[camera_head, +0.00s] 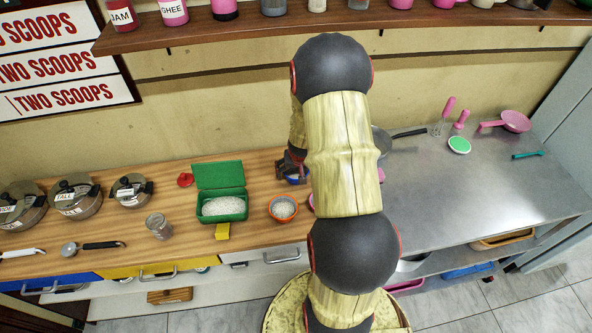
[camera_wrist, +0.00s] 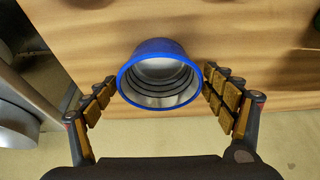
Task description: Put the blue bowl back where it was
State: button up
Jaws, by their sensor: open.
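The blue bowl (camera_wrist: 158,47) sits upright on the wooden counter in the wrist view, with its open top facing my camera and its inside empty. In the head view the blue bowl (camera_head: 296,180) is partly hidden by my arm, behind and slightly right of the orange bowl. My gripper (camera_wrist: 159,78) is open, with one finger on each side of the bowl and the fingertips close to its sides. I cannot tell whether they touch it. In the head view my gripper (camera_head: 289,163) is at the bowl, mostly hidden behind my arm.
An orange bowl (camera_head: 283,208) of white grains and an open green box (camera_head: 219,175) stand left of the blue bowl. A glass jar (camera_head: 158,226) and lidded pots (camera_head: 77,199) are farther left. A pan (camera_head: 408,133) lies on the steel counter (camera_head: 450,205) at right.

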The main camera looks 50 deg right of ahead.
jog(key=p+v, duration=0.5)
jog(key=v, duration=0.7)
jog(key=shift+r, duration=0.25)
jog(key=w+a+r+n+t+y, duration=0.1)
jog(key=w+a+r+n, duration=0.25)
jog(key=a+r, duration=1.4)
jog(key=s+a+r+n+y, duration=0.1)
jog(key=s+a+r+n, duration=0.1)
jog(key=s+a+r, duration=0.3)
jog(key=s+a+r+n+t+y, duration=0.1)
jog(key=s+a+r+n, duration=0.1)
jog(key=s+a+r, duration=0.3)
jog(key=s+a, duration=0.4)
jog(key=a, duration=0.2)
jog(key=shift+r, duration=0.2)
jog(key=shift+f+n, duration=0.1)
jog(key=shift+n, duration=0.15)
